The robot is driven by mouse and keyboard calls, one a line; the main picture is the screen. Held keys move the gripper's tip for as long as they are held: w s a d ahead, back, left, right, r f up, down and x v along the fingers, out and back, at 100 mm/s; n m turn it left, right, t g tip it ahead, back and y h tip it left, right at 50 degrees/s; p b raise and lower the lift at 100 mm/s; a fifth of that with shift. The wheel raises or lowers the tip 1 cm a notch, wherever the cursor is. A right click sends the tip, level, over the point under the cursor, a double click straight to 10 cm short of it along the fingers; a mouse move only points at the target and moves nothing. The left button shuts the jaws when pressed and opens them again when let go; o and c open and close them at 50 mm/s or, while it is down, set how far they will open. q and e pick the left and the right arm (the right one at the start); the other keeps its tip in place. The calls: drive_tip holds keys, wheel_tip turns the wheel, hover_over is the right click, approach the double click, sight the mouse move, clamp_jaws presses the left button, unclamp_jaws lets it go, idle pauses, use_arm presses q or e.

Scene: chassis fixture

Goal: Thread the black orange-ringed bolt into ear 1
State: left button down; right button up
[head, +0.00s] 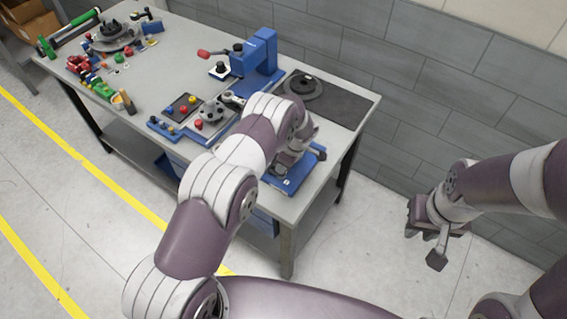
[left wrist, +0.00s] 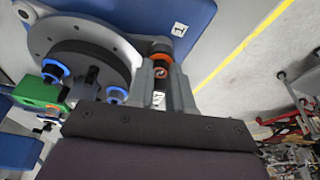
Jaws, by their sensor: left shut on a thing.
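In the left wrist view, my left gripper (left wrist: 161,72) is shut on the black bolt (left wrist: 161,61), whose orange ring (left wrist: 160,40) shows between the fingertips. The bolt is at the right edge of a round grey flanged part (left wrist: 90,25) with a black disc, beside the label "1" (left wrist: 179,29) on the blue fixture (left wrist: 192,12). Ear 1 itself is hidden around the bolt, and I cannot tell whether the bolt has entered it. In the head view, my left gripper (head: 288,158) is over the blue fixture (head: 300,178), largely covered by my arm. My right gripper (head: 427,238) is open and empty, off the table.
Blue-ringed bolts (left wrist: 55,69) and a green block (left wrist: 36,103) are by the flanged part. A blue press (head: 258,55), a dark mat (head: 340,102) with a round part and a tray of coloured knobs (head: 181,106) occupy the bench (head: 160,78). Floor is clear beneath my right gripper.

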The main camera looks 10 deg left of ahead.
use_arm(q)
drive_tip(key=m, duration=0.3)
drive_tip(key=shift+s+t, duration=0.1)
drive_tip(key=shift+t, duration=0.3)
drive_tip(key=m+b, duration=0.1)
drive_tip(key=m, duration=0.1)
drive_tip(key=shift+a+f+m+t+h, duration=0.1)
drive_tip(key=shift+f+m+t+h, duration=0.05)
drive_tip(key=shift+m+t+h, duration=0.2)
drive_tip(key=shift+s+m, duration=0.15)
drive_tip(key=shift+m, duration=0.3)
drive_tip(key=shift+a+m+b, duration=0.1)
drive_tip(key=shift+m+b, duration=0.2)
drive_tip(key=shift+m, duration=0.1)
drive_tip(key=shift+m+t+h, duration=0.25)
drive_tip(key=shift+m+h, duration=0.1)
drive_tip(key=shift+m, duration=0.95)
